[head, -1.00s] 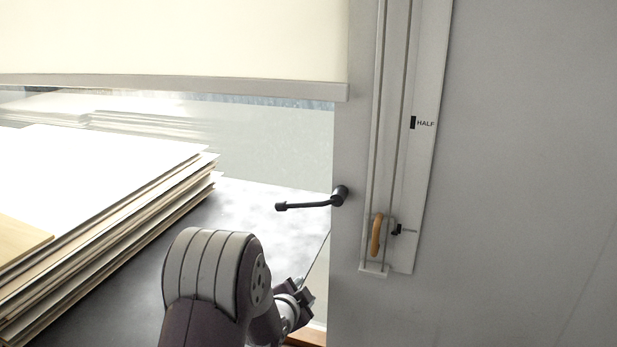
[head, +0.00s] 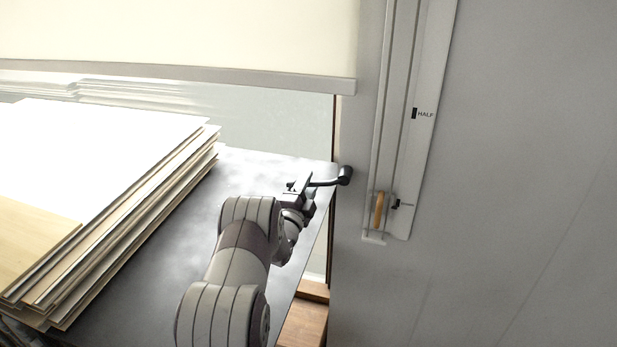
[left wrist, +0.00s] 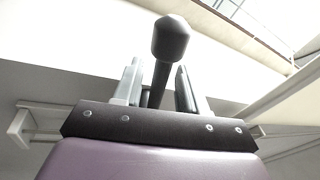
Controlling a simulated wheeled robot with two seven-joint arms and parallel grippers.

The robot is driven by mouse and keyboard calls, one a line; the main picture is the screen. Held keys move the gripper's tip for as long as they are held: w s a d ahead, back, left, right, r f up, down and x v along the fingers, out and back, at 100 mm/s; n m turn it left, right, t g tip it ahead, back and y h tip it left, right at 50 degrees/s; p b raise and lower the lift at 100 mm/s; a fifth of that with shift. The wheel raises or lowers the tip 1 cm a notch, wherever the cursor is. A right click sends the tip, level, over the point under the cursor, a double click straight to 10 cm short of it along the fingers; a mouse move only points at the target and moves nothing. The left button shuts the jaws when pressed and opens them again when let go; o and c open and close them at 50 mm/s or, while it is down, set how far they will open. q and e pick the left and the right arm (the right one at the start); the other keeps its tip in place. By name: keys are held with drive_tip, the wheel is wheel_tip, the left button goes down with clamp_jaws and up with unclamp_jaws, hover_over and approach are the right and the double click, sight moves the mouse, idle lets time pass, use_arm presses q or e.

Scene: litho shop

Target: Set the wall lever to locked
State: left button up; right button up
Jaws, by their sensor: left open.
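The fingers are open, with one on each side of the rod. I cannot tell whether either touches it. My right gripper is not in view.
A vertical rail with a tan handle (head: 379,210) and a "HALF" mark (head: 414,113) runs on the wall right of the lever. A stack of boards (head: 130,205) lies on the dark table (head: 240,175) at left. A pale blind (head: 180,30) hangs above.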

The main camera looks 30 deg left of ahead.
use_arm(q)
drive_tip(key=shift+w+d, duration=0.1)
drive_tip(key=shift+w, duration=0.2)
drive_tip(key=shift+s, duration=0.1)
drive_tip(key=shift+c, duration=1)
clamp_jaws()
drive_tip(key=shift+f+n+b, duration=0.4)
drive_tip(key=shift+b, duration=0.35)
drive_tip(key=shift+w+d+f+n+g+y+b, duration=0.35)
drive_tip(key=shift+d+f+n+y+b, duration=0.8)
drive_tip(key=shift+n+b, duration=1.95)
drive_tip(key=shift+w+d+f+n+g+y+b, duration=0.3)
drive_tip(key=shift+d+f+n+g+y+b, duration=0.8)
drive_tip(key=shift+n+b, duration=2)
drive_tip(key=shift+w+d+f+n+t+y+b, duration=0.3)
drive_tip(key=shift+d+f+n+b, duration=0.4)
drive_tip(key=shift+d+n+b, duration=2.25)
drive_tip(key=a+m+b, duration=0.1)
drive_tip(key=a, duration=0.1)
drive_tip(key=shift+a+b, duration=0.3)
drive_tip(key=shift+b, duration=0.1)
